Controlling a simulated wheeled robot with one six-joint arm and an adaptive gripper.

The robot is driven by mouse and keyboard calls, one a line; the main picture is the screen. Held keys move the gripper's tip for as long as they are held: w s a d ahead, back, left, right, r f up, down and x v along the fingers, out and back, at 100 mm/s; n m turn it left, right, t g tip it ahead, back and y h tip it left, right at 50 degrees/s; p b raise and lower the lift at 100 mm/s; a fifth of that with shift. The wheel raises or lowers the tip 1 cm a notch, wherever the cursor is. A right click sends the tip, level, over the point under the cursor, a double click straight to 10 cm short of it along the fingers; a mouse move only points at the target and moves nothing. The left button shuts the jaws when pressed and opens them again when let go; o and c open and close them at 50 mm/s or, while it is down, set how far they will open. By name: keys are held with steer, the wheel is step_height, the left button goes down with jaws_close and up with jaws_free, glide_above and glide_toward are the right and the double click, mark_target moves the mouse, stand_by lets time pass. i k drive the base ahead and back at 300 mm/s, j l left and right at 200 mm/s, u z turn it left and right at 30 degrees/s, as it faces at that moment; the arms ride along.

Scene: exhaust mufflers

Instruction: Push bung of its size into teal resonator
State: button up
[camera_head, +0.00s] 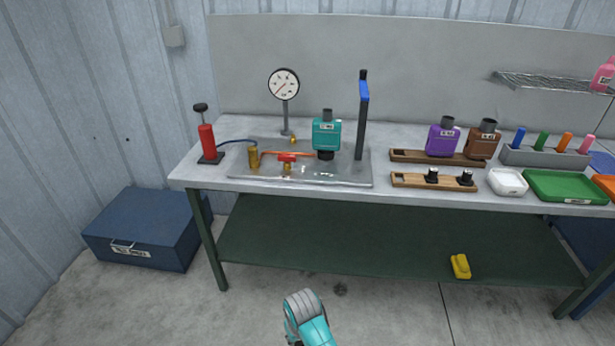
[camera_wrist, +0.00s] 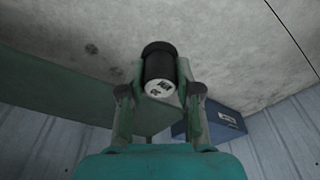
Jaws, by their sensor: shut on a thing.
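The teal resonator (camera_head: 327,134) stands upright on the metal plate of the bench, its dark lower neck on a fitting and its grey upper neck pointing up. My gripper (camera_wrist: 158,78) is shut on a black bung (camera_wrist: 158,62) with a pale labelled end face; the print is too small to read. The bung is off the bench, with floor behind it in the wrist view. In the head view only my teal arm shows at the bottom, in front of the bench, and the held bung is hidden. Two black bungs (camera_head: 432,175) (camera_head: 465,178) stand in the wooden rack (camera_head: 449,185), whose left end looks empty.
A blue-handled lever post (camera_head: 362,115) stands close right of the resonator. A gauge (camera_head: 284,85), brass fittings and a red pump (camera_head: 208,142) are to its left. Purple (camera_head: 443,140) and brown (camera_head: 483,145) resonators stand right. A yellow object (camera_head: 460,266) lies on the lower shelf.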

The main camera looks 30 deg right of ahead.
mark_target(327, 129)
steer(key=l+u, duration=0.9)
steer(key=k+l, duration=0.1)
steer(key=l, duration=0.25)
steer(key=k+l+u, duration=0.1)
steer(key=l, duration=0.25)
steer(key=k+l, duration=0.1)
steer(key=l, duration=0.3)
steer(key=k+l+u, duration=0.1)
steer(key=l, duration=0.25)
